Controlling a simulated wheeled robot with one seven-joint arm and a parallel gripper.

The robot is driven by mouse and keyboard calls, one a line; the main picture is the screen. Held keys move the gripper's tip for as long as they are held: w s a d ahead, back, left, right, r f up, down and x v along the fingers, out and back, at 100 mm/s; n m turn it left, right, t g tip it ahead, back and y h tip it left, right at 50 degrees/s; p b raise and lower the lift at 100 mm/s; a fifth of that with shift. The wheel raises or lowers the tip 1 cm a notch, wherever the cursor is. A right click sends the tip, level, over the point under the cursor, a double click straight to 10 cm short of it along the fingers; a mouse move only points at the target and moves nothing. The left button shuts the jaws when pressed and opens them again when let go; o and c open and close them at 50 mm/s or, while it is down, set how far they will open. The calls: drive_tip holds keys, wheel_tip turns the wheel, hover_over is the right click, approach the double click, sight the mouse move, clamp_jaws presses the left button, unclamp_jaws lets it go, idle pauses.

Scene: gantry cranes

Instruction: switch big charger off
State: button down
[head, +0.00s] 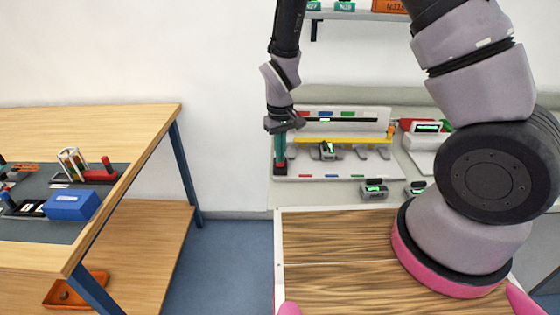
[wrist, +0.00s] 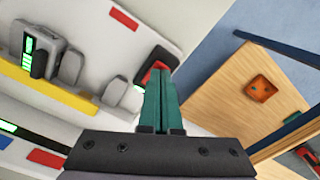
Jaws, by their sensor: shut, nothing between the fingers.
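The big charger is a white panel (head: 385,178) on the grey bench, with a yellow bar (head: 340,140), a row of grey slots and coloured labels. It also fills the left of the wrist view (wrist: 100,38). A grey device (head: 328,150) with a green-lit display sits in one slot. A red switch (wrist: 152,72) in a black housing is at the panel's left end in the head view. My gripper (head: 280,159) has teal fingers, shut and empty, pointing down at this switch. In the wrist view, the fingertips (wrist: 160,78) overlap the switch; I cannot tell contact or the switch's position.
Two grey devices (head: 374,189) with green displays lie before the panel. A white unit (head: 424,142) with a red, green-lit device stands right. A wooden table (head: 130,122) with a blue box (head: 72,205) is at left. Blue floor (head: 235,255) is free between.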

drive_tip(key=shift+f, duration=0.45)
drive_tip(key=shift+r, duration=3.5)
